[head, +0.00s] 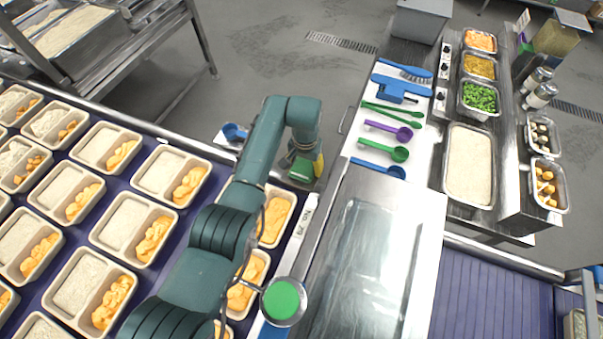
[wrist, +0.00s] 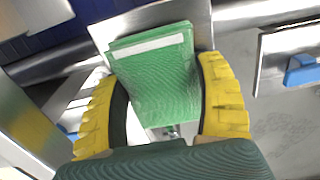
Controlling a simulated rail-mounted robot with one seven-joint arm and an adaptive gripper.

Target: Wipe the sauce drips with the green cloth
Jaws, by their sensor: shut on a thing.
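The green cloth (wrist: 155,85) is a folded pad with a white stripe near its far edge. It sits between the yellow fingers of my gripper (wrist: 157,68), which are shut on it. In the head view the cloth (head: 301,170) shows low beside my yellow gripper finger (head: 319,164), past the left edge of the steel counter (head: 362,240). My arm hides part of this area. I cannot make out any sauce drips in either view.
Rice and orange-food trays (head: 127,221) fill the purple conveyor (head: 95,185) at left. Blue brushes (head: 402,88), a purple spoon (head: 388,130) and a green spoon (head: 385,150) lie on the counter. Food pans (head: 470,165) stand at right. A blue scoop (head: 234,132) lies behind my arm.

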